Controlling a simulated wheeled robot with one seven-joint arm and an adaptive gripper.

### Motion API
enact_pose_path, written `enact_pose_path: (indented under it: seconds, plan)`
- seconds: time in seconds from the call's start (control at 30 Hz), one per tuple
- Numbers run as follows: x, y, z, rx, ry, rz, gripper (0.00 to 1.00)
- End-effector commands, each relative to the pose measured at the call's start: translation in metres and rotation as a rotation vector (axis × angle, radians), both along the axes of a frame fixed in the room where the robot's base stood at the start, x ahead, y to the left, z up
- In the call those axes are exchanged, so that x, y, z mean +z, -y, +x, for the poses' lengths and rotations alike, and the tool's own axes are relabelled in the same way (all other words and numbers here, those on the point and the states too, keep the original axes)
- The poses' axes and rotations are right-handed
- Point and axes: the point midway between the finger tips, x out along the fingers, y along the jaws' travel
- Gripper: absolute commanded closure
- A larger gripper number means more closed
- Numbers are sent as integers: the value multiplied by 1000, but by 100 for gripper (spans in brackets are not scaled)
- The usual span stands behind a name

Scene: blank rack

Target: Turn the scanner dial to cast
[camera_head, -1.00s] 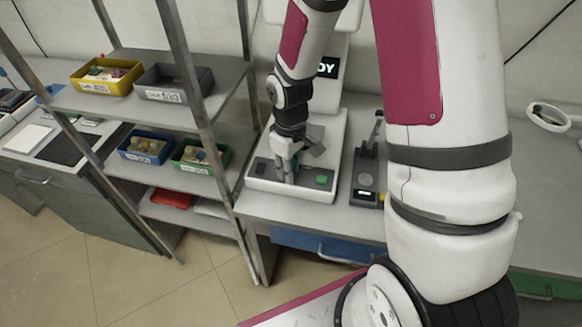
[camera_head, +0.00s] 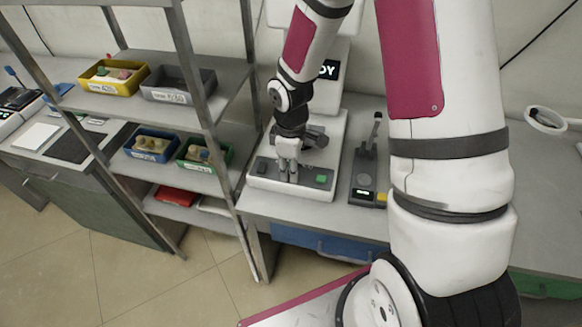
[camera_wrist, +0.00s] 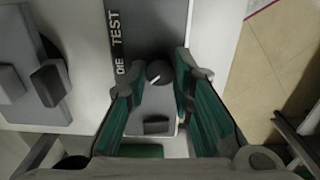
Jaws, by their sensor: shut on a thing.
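The scanner is a white machine (camera_head: 335,140) on the bench, with a dark front panel (camera_head: 262,172) and a green button (camera_head: 321,178). In the wrist view the dial (camera_wrist: 158,72) is a small dark round knob with a white pointer line, beside the printed words DIE and TEST (camera_wrist: 118,48). The word cast is not readable. My gripper (camera_head: 288,176) points down at the panel. In the head view my fingers hide the dial.
A metal shelf rack (camera_head: 205,130) with several bins stands close left of the scanner. A small device with an upright lever (camera_head: 366,170) stands to its right. A dark screen (camera_head: 328,70) showing the letters DY is behind my arm. A blue drawer (camera_head: 310,240) is below the bench.

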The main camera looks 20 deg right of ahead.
Motion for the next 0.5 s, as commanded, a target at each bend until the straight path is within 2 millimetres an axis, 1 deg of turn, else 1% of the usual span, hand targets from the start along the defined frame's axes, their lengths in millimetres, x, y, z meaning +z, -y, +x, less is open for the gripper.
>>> enact_pose_path:
  seconds: [0.23, 0.27, 0.3, 0.33, 0.37, 0.5]
  plan:
    - [0, -1, 0, 2, 1, 1, 100]
    - [0, -1, 0, 2, 1, 1, 76]
    - [0, -1, 0, 2, 1, 1, 67]
    - [0, -1, 0, 2, 1, 1, 60]
    - [0, -1, 0, 1, 1, 1, 57]
    - [0, -1, 0, 0, 0, 0, 57]
